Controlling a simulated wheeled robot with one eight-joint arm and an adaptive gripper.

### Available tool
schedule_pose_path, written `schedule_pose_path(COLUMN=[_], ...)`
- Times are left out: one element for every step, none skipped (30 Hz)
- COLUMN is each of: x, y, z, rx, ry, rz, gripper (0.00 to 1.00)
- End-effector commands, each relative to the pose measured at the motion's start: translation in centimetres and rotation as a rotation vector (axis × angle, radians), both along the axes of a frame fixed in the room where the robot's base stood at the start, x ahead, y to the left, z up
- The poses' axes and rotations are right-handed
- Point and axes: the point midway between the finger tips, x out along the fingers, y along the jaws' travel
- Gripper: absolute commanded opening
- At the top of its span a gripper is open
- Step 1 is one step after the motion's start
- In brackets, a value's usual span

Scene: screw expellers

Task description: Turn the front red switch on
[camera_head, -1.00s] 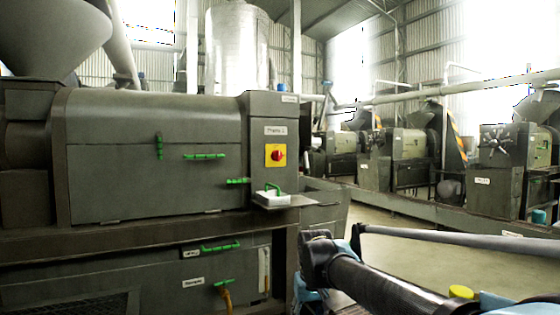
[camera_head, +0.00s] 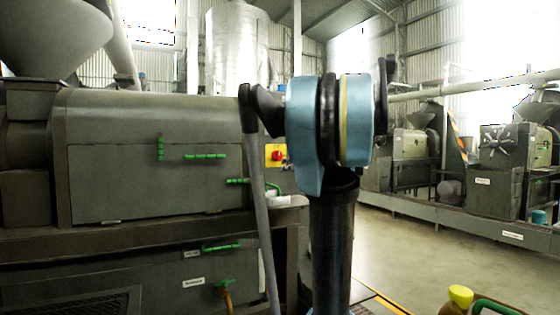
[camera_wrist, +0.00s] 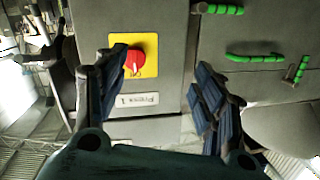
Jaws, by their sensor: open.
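The red switch (camera_head: 278,155) is a round red knob on a yellow plate, on the front panel of the grey press. In the head view my raised arm covers part of the plate's right side. In the wrist view the red switch (camera_wrist: 135,60) on its yellow plate (camera_wrist: 146,70) is upper left of centre, by the left finger. My gripper (camera_wrist: 163,80) is open and empty, its two blue-grey padded fingers spread wide in front of the panel. The left finger overlaps the plate's left edge; whether it touches cannot be told. The gripper is not visible in the head view.
A label (camera_wrist: 137,100) sits beside the plate. Green handles (camera_head: 204,156) stick out from the press cover (camera_head: 110,130), and a small ledge (camera_head: 285,202) juts out below the switch. Open floor (camera_head: 420,240) lies to the right.

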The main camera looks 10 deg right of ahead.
Motion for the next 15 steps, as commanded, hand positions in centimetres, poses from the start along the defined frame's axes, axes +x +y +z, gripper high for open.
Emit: schedule_pose_path(x=[1.0,1.4,1.8,2.1,2.3,2.5,2.7,2.9,3.2,3.5,3.7,4.2,4.6,5.0,5.6], y=[-1.5,-2.1,-2.7,-3.1,-3.4,-3.7,-3.8,-3.8,-3.7,-3.6,-3.4,-3.2,-3.0,-2.8,-2.5], z=[1.1,1.7,2.2,2.6,2.8,3.1,3.2,3.3,3.3,3.3,3.3,3.3,3.3,3.3,3.3], rx=[0.007,0.009,0.013,0.013,0.016,0.017,0.017,0.018,0.017,0.017,0.017,0.018,0.018,0.018,0.018], ry=[-0.033,-0.05,-0.067,-0.079,-0.087,-0.095,-0.099,-0.102,-0.103,-0.103,-0.103,-0.102,-0.102,-0.101,-0.101], rz=[-0.027,-0.037,-0.051,-0.059,-0.065,-0.071,-0.073,-0.074,-0.074,-0.074,-0.074,-0.074,-0.072,-0.071,-0.072], gripper=[0.63,0.63,0.63,0.63,0.63,0.63,0.63,0.63,0.63,0.63,0.63,0.63,0.63,0.63,0.63])
